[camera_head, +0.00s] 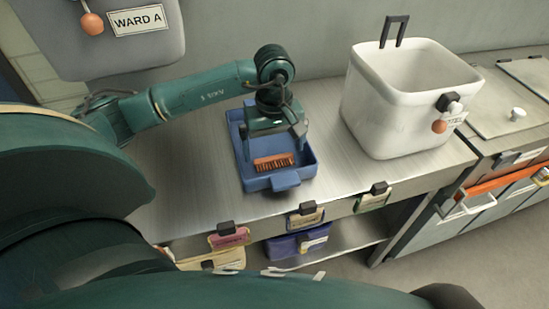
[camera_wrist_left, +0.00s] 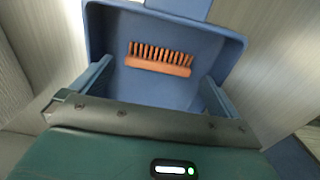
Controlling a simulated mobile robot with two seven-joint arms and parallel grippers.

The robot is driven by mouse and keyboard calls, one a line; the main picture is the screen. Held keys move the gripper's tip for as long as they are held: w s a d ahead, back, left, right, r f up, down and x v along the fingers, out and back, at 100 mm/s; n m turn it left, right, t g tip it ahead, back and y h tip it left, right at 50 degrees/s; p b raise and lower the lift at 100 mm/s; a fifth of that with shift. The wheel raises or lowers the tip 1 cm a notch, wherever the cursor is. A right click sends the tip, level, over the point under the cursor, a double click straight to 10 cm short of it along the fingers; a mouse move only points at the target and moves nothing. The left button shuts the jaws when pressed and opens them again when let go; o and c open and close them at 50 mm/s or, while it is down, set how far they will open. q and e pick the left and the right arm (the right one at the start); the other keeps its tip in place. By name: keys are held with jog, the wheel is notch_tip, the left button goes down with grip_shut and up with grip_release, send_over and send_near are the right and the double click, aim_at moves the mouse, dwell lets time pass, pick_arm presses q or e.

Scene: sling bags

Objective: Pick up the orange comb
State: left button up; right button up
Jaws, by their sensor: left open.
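The orange comb (camera_head: 273,162) lies flat in a blue tray (camera_head: 291,181) on the metal counter, near the tray's handled end. In the left wrist view the comb (camera_wrist_left: 158,59) shows whole, its teeth toward the top of the picture, with the tray wall (camera_wrist_left: 236,50) around it. My left gripper (camera_head: 272,146) is open and empty, pointing down over the tray. In the left wrist view its two blue fingers (camera_wrist_left: 153,82) stand wide apart, with the comb ahead between their lines and not touched. My right gripper is not in view.
A large white bin (camera_head: 385,115) with a black handle stands on the counter right of the tray. Tagged clips (camera_head: 306,215) hang along the front edge. A shelf below holds a purple bin (camera_head: 290,246). Bare counter (camera_head: 190,185) lies left of the tray.

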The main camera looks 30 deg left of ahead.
aim_at(275, 162)
pick_arm(q)
jog(key=shift+f, duration=1.35)
jog(key=shift+c, duration=0.4)
jog(key=c, duration=0.7)
jog(key=shift+r, duration=0.1)
